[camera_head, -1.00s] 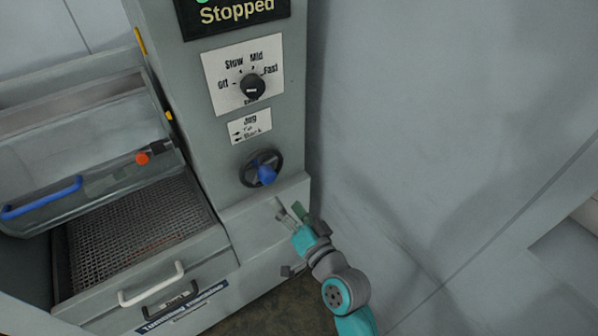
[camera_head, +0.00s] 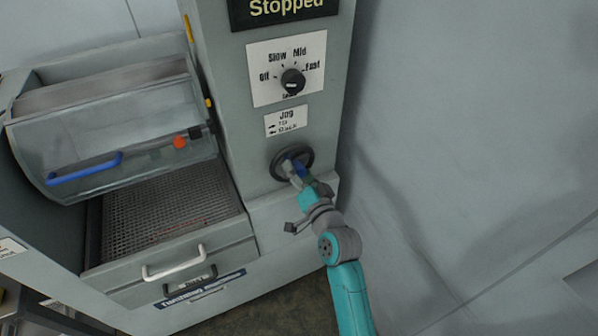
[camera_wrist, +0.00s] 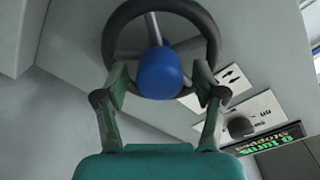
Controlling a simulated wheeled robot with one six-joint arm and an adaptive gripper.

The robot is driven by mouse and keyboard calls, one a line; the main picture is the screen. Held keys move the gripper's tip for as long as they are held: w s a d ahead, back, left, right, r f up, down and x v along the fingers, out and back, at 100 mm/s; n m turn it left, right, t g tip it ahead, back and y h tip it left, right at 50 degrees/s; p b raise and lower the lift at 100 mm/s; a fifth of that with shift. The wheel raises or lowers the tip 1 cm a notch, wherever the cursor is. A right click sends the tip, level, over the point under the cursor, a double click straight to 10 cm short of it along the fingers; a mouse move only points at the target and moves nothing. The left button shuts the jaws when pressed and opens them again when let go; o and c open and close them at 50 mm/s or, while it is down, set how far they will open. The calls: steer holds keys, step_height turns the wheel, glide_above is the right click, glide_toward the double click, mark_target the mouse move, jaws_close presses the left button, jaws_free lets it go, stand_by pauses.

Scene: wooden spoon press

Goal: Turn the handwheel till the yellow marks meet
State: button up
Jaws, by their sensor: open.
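The dark handwheel (camera_head: 276,164) is on the front of the grey machine column, below the jog label. Its blue knob (camera_wrist: 160,73) sticks out toward me in the wrist view, in front of the dark rim (camera_wrist: 113,34). My gripper (camera_wrist: 161,78) is open, with one green finger on each side of the knob; I cannot tell whether either finger touches it. In the head view my gripper (camera_head: 296,173) covers part of the wheel and knob. One yellow mark (camera_head: 189,28) is on the column's left edge, and another (camera_head: 208,102) is lower, beside the drum.
A speed dial (camera_head: 292,81) sits above the wheel. The display (camera_head: 285,8) reads "Stopped". Bare wall lies to the right.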

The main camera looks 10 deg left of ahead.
steer(key=c, duration=1.1)
steer(key=shift+c, duration=0.2)
steer(key=shift+n, duration=0.3)
steer(key=n, duration=0.3)
steer(key=shift+n+y, duration=0.3)
steer(key=shift+n, duration=1.7)
steer(key=o, duration=1.1)
